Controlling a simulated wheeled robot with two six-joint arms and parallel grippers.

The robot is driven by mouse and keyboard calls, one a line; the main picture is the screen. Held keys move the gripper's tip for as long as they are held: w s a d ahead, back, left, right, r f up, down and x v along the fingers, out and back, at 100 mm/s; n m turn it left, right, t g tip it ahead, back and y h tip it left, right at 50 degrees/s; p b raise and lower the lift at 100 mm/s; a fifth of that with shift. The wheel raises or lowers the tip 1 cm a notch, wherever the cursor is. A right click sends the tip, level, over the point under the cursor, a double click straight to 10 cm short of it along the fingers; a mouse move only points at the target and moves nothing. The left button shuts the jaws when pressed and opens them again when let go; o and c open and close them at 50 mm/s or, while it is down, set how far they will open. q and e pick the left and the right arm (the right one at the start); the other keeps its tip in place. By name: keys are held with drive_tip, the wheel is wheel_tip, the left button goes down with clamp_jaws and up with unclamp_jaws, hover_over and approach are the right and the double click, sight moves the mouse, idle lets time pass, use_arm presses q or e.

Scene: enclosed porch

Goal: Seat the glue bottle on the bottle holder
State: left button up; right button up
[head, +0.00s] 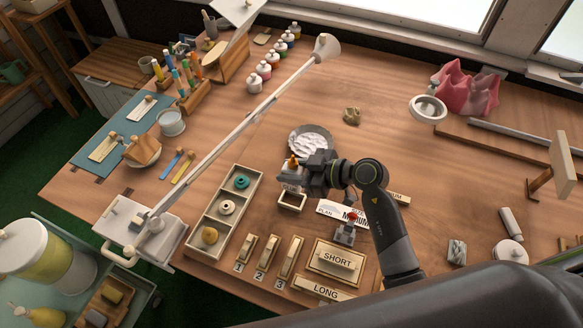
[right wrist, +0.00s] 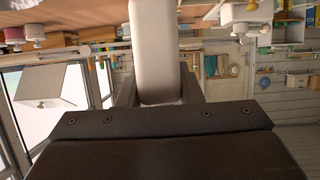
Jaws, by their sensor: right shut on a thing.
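The glue bottle (head: 292,162) has an orange tip and a pale body, and it stands about upright. My right gripper (head: 298,178) is shut on it from the right side. In the right wrist view the white bottle body (right wrist: 155,55) sits between the two dark fingers (right wrist: 155,98). The bottle holder (head: 291,201) is a small pale square frame on the table, just below the bottle in the head view. The gripper partly hides the bottle, and I cannot tell whether its base touches the holder. My left gripper is not in view.
A grey dish of white pieces (head: 310,141) lies just behind the gripper. Labelled SHORT (head: 337,260) and LONG (head: 323,289) blocks lie in front.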

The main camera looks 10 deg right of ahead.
sight(291, 188)
drive_tip(key=shift+r+p, duration=0.25)
drive_tip(key=shift+p, duration=0.15)
wheel_tip(291, 188, down, 2)
drive_tip(key=shift+f+b, duration=0.15)
drive_tip(key=shift+b, duration=0.4)
drive_tip(key=shift+f+b, duration=0.45)
drive_tip(key=shift+f, duration=1.1)
drive_tip(key=shift+p, duration=1.95)
drive_tip(key=shift+f+b, duration=0.65)
drive_tip(key=shift+f, duration=0.65)
idle(0.8)
drive_tip(key=o, duration=1.1)
drive_tip(key=shift+o, duration=0.5)
drive_tip(key=o, duration=0.6)
drive_tip(key=shift+c, duration=0.2)
